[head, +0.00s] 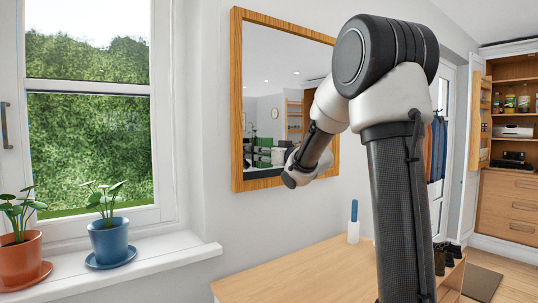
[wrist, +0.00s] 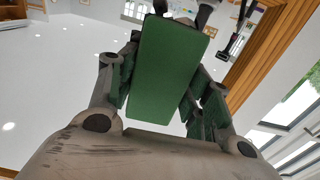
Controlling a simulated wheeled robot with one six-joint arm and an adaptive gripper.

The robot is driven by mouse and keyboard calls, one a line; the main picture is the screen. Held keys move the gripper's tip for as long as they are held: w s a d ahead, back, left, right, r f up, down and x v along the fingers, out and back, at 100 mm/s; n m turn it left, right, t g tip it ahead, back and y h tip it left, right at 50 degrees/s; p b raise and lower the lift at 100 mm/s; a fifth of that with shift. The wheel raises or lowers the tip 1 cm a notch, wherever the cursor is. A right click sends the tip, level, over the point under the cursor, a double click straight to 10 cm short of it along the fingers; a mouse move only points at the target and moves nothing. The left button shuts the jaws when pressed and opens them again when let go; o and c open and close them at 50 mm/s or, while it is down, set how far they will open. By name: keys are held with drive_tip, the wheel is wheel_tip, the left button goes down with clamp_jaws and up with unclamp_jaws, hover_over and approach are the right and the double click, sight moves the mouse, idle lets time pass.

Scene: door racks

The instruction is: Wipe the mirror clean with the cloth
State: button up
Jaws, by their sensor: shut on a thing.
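The mirror (head: 275,85) hangs on the wall in a wooden frame (head: 237,100). My arm reaches in front of its lower right part and hides some of it. In the wrist view, my gripper (wrist: 165,75) is shut on the green cloth (wrist: 170,60), which looks like a flat rectangular pad between the fingers. The mirror's glass (wrist: 60,75) fills much of that view, with its wooden frame (wrist: 262,50) at the right. Small dark green shapes show by the glass in the head view; I cannot tell gripper from reflection. Contact between cloth and glass is unclear, and no dirt is distinguishable.
A wooden table (head: 300,270) stands below the mirror, with a blue-handled brush in a white holder (head: 353,232) on it. Two potted plants (head: 108,240) stand on the windowsill (head: 165,262) at left. An open wooden cabinet (head: 510,130) is at right.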

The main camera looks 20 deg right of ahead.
drive_tip(key=shift+a, duration=0.15)
drive_tip(key=shift+s+d, duration=0.2)
drive_tip(key=shift+s, duration=0.75)
drive_tip(key=shift+s+d, duration=0.2)
drive_tip(key=shift+s, duration=0.75)
drive_tip(key=shift+s+d, duration=0.2)
drive_tip(key=shift+s, duration=0.75)
drive_tip(key=shift+s+d, duration=0.15)
drive_tip(key=shift+s, duration=0.6)
drive_tip(key=shift+s+d, duration=0.15)
drive_tip(key=shift+s, duration=0.55)
